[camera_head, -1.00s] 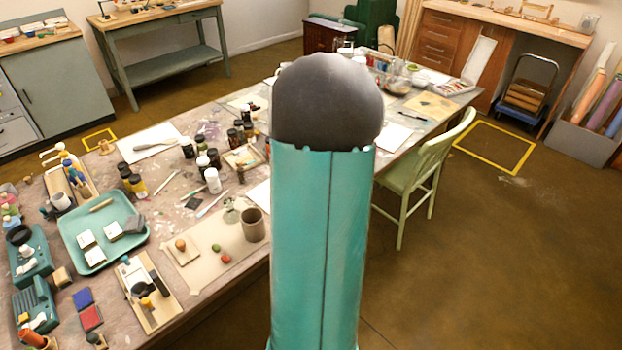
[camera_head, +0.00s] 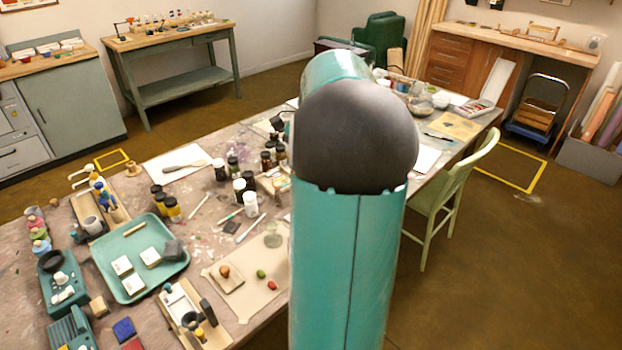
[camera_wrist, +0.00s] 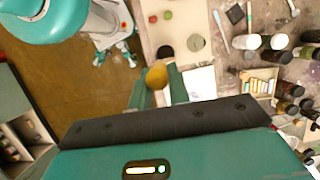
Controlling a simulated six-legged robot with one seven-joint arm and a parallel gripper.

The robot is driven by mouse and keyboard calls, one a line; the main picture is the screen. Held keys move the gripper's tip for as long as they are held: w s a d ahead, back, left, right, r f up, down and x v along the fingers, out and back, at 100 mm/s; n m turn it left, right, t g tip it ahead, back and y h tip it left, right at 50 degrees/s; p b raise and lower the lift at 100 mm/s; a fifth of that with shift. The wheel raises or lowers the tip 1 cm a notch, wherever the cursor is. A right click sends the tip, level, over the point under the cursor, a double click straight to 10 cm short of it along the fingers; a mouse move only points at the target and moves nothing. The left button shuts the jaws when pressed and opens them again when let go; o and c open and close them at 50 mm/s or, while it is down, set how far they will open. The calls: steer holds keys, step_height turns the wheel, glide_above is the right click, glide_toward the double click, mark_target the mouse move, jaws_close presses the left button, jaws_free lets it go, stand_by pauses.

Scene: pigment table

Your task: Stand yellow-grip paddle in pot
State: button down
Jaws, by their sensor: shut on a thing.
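In the wrist view my gripper (camera_wrist: 158,88) is shut on the yellow-grip paddle (camera_wrist: 157,76). Only the rounded yellow end shows between the teal fingers; the rest of the paddle is hidden. The pot (camera_wrist: 165,52) appears as a dark round opening on the pale mat, just above the yellow grip in the picture. The gap in height between paddle and pot cannot be told. In the head view my own arm covers the gripper, the paddle and the pot.
A greyish glass (camera_wrist: 195,43) stands close beside the pot; it also shows in the head view (camera_head: 273,236). Red and green small items lie on the mat (camera_head: 238,300). Several dark jars (camera_wrist: 290,90) and a teal tray (camera_head: 176,272) crowd the table. A green chair (camera_head: 450,195) stands at right.

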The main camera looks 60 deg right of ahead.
steer(key=shift+w+a+r, duration=0.15)
steer(key=shift+w+a, duration=0.05)
steer(key=shift+s+f, duration=0.15)
steer(key=shift+f, duration=0.15)
steer(key=shift+d+f, duration=0.1)
steer(key=shift+f, duration=0.8)
step_height(320, 180, down, 10)
steer(key=shift+f, duration=0.2)
steer(key=c, duration=1.2)
jaws_free()
steer(key=shift+c, duration=0.2)
